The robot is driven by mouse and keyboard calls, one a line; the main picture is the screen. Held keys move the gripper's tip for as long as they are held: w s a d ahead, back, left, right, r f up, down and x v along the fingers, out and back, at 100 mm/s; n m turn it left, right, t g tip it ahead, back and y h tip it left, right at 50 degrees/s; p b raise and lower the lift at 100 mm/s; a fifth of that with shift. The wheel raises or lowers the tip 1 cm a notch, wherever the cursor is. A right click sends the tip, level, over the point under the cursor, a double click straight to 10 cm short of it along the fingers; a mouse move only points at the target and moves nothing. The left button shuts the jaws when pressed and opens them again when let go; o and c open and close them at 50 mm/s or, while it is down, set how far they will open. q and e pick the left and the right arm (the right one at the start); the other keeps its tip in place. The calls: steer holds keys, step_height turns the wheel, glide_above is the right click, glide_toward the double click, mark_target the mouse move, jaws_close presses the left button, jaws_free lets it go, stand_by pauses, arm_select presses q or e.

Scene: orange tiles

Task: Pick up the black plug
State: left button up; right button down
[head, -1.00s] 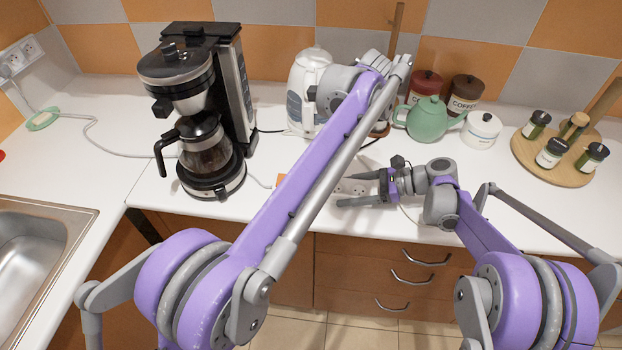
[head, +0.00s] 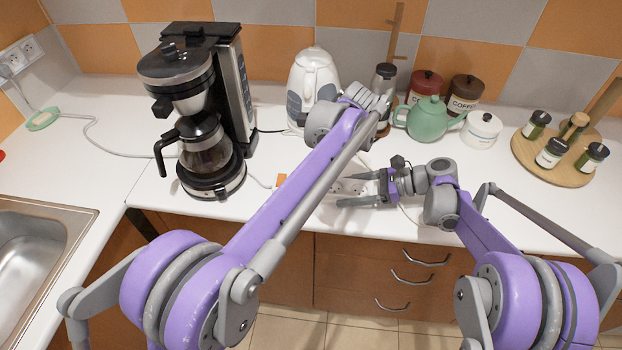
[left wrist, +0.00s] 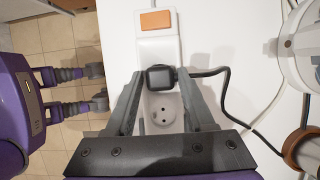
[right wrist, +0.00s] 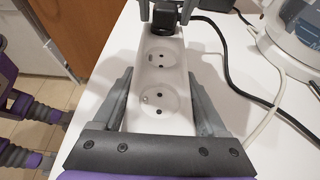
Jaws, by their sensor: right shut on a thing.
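The black plug (left wrist: 160,77) sits in a socket of the white power strip (left wrist: 155,48), which has an orange switch. It also shows at the top of the right wrist view (right wrist: 163,20). My left gripper (left wrist: 160,74) is open, with its fingers on either side of the plug and small gaps visible. In the head view the plug and left gripper are hidden behind my left arm. My right gripper (head: 345,190) is shut on the power strip, its fingers along both long sides of it in the right wrist view (right wrist: 158,100).
A coffee maker (head: 205,110) stands left; a green teapot (head: 427,119), jars and a wooden spice tray (head: 530,150) stand behind and right. The counter's front edge is close to the strip.

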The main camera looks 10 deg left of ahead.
arm_select(q)
jaws_close()
step_height(320, 180, up, 16)
stand_by(1.7)
